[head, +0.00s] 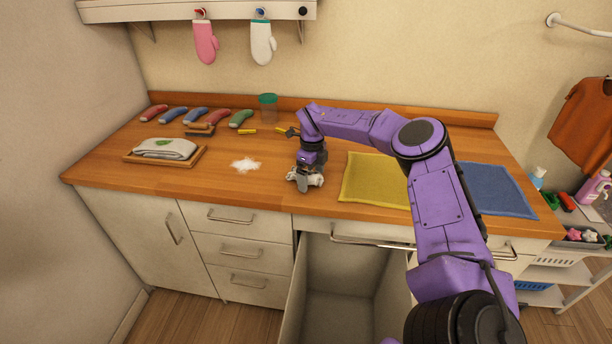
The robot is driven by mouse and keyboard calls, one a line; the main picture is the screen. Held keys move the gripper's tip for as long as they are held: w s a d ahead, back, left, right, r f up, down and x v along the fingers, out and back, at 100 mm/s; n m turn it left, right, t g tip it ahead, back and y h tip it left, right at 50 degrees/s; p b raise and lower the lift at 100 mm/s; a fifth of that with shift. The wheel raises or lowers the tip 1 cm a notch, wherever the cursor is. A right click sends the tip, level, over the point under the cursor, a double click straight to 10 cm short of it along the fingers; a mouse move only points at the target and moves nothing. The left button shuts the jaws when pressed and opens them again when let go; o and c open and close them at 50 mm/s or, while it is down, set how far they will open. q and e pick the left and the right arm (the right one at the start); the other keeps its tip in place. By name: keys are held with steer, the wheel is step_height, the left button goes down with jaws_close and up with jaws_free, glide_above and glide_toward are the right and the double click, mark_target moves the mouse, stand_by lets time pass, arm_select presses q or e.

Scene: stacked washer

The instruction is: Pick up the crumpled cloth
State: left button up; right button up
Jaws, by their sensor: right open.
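A small crumpled pale grey-white cloth (316,180) lies on the wooden counter near its front edge. My left gripper is not in view.
White powder (245,165) lies left of the gripper, and a yellow mat (366,178) lies to the right. A tray with a folded cloth (200,157) is farther left. A blue mat (497,190) lies far right. An open drawer (345,262) juts out below.

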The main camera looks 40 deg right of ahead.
steer(key=c, duration=1.2)
steer(key=shift+r, duration=0.1)
